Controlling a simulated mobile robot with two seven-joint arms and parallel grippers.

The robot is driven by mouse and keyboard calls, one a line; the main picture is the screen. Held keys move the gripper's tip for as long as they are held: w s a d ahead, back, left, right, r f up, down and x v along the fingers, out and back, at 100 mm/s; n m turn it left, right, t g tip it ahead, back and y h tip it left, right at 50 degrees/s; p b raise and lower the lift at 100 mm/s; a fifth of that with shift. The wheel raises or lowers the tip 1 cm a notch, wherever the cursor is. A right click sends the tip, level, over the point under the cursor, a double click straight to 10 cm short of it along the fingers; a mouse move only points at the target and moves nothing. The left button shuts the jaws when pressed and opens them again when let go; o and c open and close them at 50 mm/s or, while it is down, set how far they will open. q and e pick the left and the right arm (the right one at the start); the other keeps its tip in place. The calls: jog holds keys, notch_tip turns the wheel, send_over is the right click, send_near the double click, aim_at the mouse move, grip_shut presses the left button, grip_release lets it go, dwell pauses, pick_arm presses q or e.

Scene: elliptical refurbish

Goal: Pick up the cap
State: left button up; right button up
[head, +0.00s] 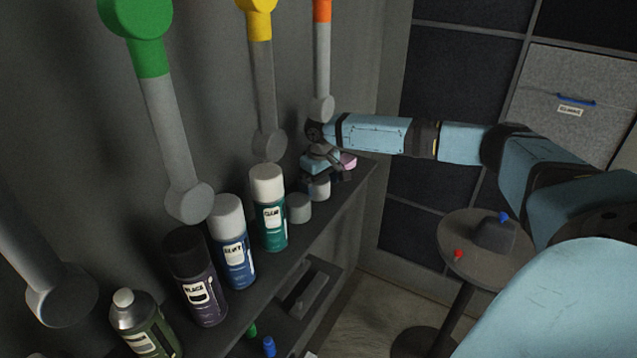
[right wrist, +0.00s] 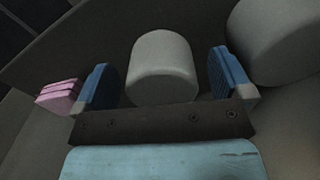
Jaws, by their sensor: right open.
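A light grey cap (right wrist: 162,68) stands between the two blue finger pads of my right gripper (right wrist: 162,85) in the right wrist view, with a visible gap on each side. In the head view the cap (head: 319,188) shows on the shelf just below my right gripper (head: 328,172), partly covered by it. The right gripper is open around the cap and does not appear to touch it. A second grey cap-like cylinder (head: 299,208) stands beside it on the shelf; a large grey cylinder (right wrist: 277,40) is at the upper right in the right wrist view. My left gripper is not in view.
Several spray cans, such as the teal one (head: 269,215), line the shelf (head: 291,250) to the left. A pink object (head: 348,161) lies close beyond the right gripper. A small round table (head: 455,233) stands right.

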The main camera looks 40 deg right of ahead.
jog(key=shift+f, duration=0.6)
jog(key=c, duration=0.9)
jog(key=shift+c, duration=0.2)
jog(key=shift+r, duration=0.1)
